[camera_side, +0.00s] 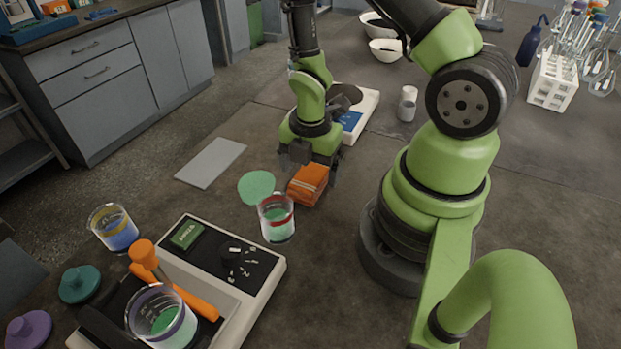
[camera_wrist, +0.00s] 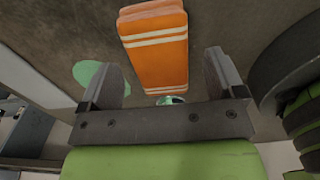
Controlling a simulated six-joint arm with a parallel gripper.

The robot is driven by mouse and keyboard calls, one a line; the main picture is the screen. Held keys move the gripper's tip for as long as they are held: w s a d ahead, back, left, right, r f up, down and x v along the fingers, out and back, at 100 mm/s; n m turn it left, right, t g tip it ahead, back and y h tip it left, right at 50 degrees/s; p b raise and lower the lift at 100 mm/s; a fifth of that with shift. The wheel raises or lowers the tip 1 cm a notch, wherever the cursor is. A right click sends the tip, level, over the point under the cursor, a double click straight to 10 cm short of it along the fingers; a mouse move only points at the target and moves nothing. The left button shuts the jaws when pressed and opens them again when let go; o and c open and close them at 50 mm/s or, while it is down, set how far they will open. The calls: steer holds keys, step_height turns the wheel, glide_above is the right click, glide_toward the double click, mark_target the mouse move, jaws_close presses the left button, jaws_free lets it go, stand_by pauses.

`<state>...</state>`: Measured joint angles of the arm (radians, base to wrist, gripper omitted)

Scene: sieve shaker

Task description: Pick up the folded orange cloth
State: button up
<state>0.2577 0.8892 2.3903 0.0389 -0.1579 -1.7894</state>
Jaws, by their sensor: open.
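The folded orange cloth (camera_side: 308,184) lies on the dark worktop near the middle of the side view. It has pale stripes, which show clearly in the wrist view (camera_wrist: 158,60). My gripper (camera_side: 309,168) is right by the cloth, pointing down. In the wrist view my gripper (camera_wrist: 168,75) has its two fingers apart, with the cloth ahead of and between them. The fingertips partly hide behind the arm in the side view, and I cannot tell whether they touch the cloth.
A grey plate (camera_side: 211,162) lies to the left. A white bottle (camera_side: 407,103) stands behind, right.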

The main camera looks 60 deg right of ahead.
steer(key=shift+f, duration=0.85)
steer(key=c, duration=1)
steer(key=shift+r, duration=0.15)
